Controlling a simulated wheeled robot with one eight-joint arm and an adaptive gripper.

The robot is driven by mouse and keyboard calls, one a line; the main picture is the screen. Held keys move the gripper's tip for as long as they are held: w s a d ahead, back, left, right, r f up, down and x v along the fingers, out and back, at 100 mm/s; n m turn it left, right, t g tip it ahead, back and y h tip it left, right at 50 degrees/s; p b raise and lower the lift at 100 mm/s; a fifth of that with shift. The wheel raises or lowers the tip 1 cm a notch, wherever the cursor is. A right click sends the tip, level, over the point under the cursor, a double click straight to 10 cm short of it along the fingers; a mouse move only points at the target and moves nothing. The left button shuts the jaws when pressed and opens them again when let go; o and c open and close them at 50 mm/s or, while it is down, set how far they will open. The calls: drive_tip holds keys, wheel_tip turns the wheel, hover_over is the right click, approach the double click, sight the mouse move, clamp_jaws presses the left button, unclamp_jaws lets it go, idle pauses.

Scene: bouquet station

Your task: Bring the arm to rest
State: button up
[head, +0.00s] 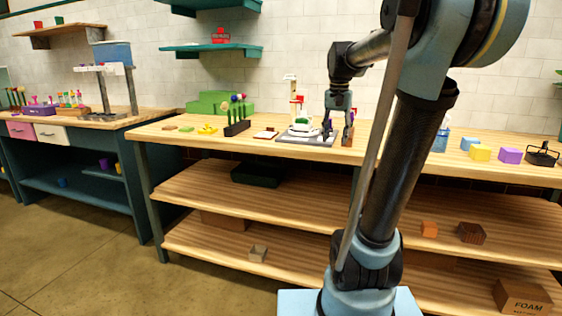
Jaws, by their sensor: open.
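My gripper (338,134) hangs pointing down over the wooden workbench (168,128), at the right edge of the grey board with the white pieces. It is open. My arm rises on the right of the picture, bends at the top and reaches left to the gripper. The gripper is small in this view, and I cannot tell whether its fingers touch anything. A dark thing with purple shows close beside the fingers, partly hidden by them.
On the bench are a dark flower rack (237,128), a green box (212,103), coloured blocks (480,153) and a black wire holder (542,155). A teal shelf (212,48) is on the wall. A second bench (85,122) stands left, with open floor in front.

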drive_tip(key=s+f+n+t, duration=0.1)
drive_tip(key=s+f+n, duration=0.4)
drive_tip(key=s+f, duration=1.8)
drive_tip(key=shift+f, duration=0.3)
